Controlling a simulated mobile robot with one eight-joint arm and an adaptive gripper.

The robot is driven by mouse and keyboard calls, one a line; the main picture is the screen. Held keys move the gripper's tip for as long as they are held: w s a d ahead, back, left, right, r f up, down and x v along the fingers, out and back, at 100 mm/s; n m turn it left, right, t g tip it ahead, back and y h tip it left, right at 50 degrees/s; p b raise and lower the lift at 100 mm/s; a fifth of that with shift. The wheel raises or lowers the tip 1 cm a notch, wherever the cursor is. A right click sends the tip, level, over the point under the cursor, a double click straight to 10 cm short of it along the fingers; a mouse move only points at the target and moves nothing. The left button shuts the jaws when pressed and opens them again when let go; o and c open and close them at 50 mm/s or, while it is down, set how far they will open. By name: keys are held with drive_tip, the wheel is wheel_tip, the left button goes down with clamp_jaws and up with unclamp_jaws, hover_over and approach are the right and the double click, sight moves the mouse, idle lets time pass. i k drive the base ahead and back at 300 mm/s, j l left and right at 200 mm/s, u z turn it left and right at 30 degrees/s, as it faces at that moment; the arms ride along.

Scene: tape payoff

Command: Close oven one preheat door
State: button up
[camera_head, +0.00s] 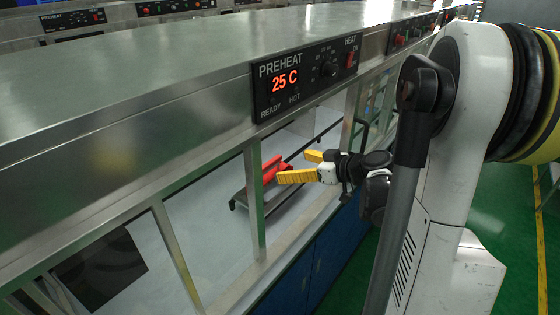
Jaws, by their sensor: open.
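Oven one's preheat section is the steel unit under the PREHEAT panel (300,78), which reads 25 C. Its front has steel uprights (254,200) with a pale interior behind them. A dark curved handle (361,131) shows just above and behind my gripper, seemingly on a framed glass door. I cannot tell exactly how far that door stands open. My gripper (295,166) has yellow fingers, is spread open and empty, and points left in front of the oven's front. Its wrist lies below the handle; contact with the handle is not visible.
A red object (270,168) on a dark carriage (266,198) sits behind the fingers. A dark square (97,272) lies inside at lower left. Blue cabinets (318,262) stand below. Green floor (520,215) is clear at right.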

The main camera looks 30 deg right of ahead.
sight(352, 119)
drive_tip(key=z, duration=1.45)
